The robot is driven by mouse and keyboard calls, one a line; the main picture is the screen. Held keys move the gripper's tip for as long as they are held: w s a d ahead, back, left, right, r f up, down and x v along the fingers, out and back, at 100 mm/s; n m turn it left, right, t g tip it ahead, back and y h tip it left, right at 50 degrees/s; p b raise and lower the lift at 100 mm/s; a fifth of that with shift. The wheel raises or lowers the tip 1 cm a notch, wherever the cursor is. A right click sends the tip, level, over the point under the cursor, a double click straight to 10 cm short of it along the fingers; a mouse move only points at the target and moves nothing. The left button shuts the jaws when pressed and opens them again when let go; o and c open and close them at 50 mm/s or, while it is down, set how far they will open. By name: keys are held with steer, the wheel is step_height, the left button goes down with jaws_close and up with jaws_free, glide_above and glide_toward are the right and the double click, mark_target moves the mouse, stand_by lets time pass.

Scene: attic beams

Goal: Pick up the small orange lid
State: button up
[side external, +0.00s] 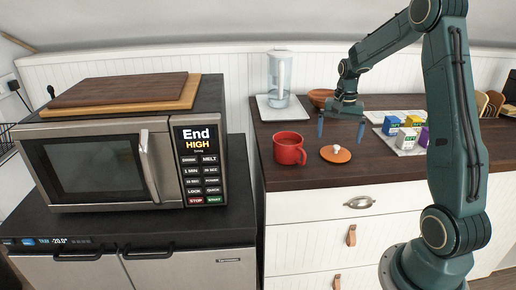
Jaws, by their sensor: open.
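The small orange lid (336,155) lies on the dark wooden countertop (345,178), near its front edge. It is round with a pale knob-like spot on top. My gripper (341,129) is open, with its two blue fingers pointing down and apart. In the picture it hangs just above and behind the lid, and nothing shows between the fingers. I cannot tell the exact height of the fingertips above the counter.
A red mug (289,149) stands just left of the lid. Behind are a clear pitcher (279,75) on a white tray (283,113) and an orange-brown bowl (320,97). Several small coloured boxes (407,138) stand at right. A microwave (120,150) stands at left.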

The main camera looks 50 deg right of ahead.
mark_target(337, 146)
steer(key=shift+f, duration=0.1)
steer(key=shift+f, duration=2.55)
steer(key=shift+w, duration=0.1)
steer(key=c, duration=0.7)
steer(key=shift+r, duration=0.2)
step_height(337, 146, up, 20)
steer(key=shift+f, duration=0.15)
steer(key=shift+a, duration=0.1)
